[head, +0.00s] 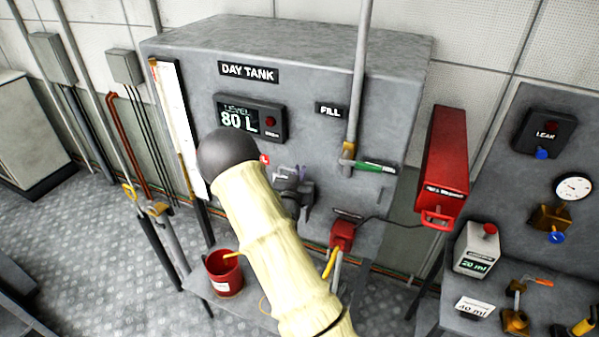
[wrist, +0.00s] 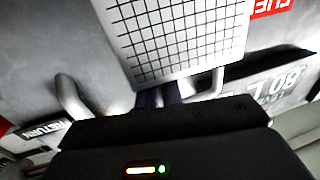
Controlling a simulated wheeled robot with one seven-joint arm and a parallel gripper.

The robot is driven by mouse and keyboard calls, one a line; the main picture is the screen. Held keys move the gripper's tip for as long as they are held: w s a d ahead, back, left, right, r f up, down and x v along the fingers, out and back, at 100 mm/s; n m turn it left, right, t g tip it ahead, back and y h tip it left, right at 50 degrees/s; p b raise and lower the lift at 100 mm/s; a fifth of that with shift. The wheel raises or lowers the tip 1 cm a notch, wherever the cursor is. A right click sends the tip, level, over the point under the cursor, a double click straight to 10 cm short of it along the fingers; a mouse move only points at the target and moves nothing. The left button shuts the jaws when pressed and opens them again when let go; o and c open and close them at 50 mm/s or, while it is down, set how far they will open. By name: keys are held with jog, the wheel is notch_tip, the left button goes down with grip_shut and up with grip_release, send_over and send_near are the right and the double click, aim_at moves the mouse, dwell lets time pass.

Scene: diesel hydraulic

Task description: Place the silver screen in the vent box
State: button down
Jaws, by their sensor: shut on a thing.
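The silver screen (wrist: 170,35) is a pale plate with a black grid, seen in the wrist view just beyond my gripper (wrist: 160,97). My gripper is shut on its near edge, where short dark parts meet the plate; the exact contact is hard to see. Grey curved bars (wrist: 70,97) show on either side. In the head view my gripper (head: 292,190) is a dark shape before the day tank's front, partly hidden by my pale arm. I cannot make out the screen clearly there. I cannot pick out the vent box for certain in either view.
The grey day tank (head: 330,70) has a level display (head: 238,118) reading 80 L. A green-handled valve (head: 375,166) and a red box (head: 446,160) are to the right. A red bucket (head: 223,273) stands below. Pipes (head: 135,195) run at the left.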

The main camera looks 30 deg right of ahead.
jog(key=shift+f+b, duration=1.3)
jog(key=shift+f, duration=2.1)
jog(key=shift+f+b, duration=0.55)
jog(key=shift+b, duration=0.1)
jog(key=c, duration=1.5)
grip_release()
jog(key=shift+o, duration=0.2)
jog(key=shift+a, duration=0.1)
